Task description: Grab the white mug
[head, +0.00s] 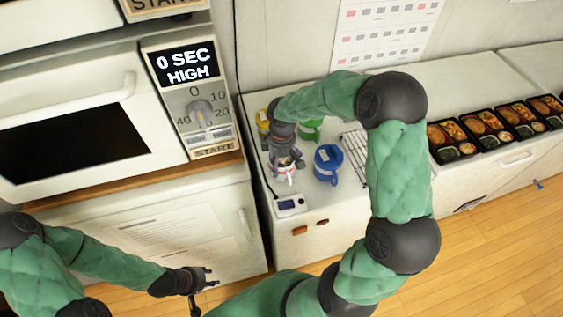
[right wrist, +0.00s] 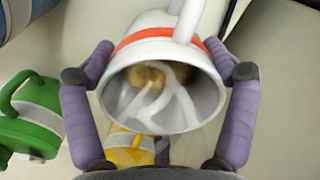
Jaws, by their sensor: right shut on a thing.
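The white mug (head: 284,175) has a red band and stands on the white counter, with my right gripper (head: 287,160) over it. In the right wrist view, the white mug (right wrist: 165,95) sits between the two purple-grey fingers of my right gripper (right wrist: 162,62), which is shut on it. Its open mouth faces the camera and its handle points to the top of the picture. Brownish shapes show inside it, but I cannot tell what they are. My left gripper (head: 204,287) is open and empty, low in front of the cabinet under the microwave.
A blue mug (head: 327,165), a green mug (head: 311,129) and a yellow mug (head: 262,120) stand close by. A wire rack (head: 354,151) is to the right. A small scale-like device (head: 290,206) lies near the counter's front edge. Several bento trays (head: 487,126) line the right side.

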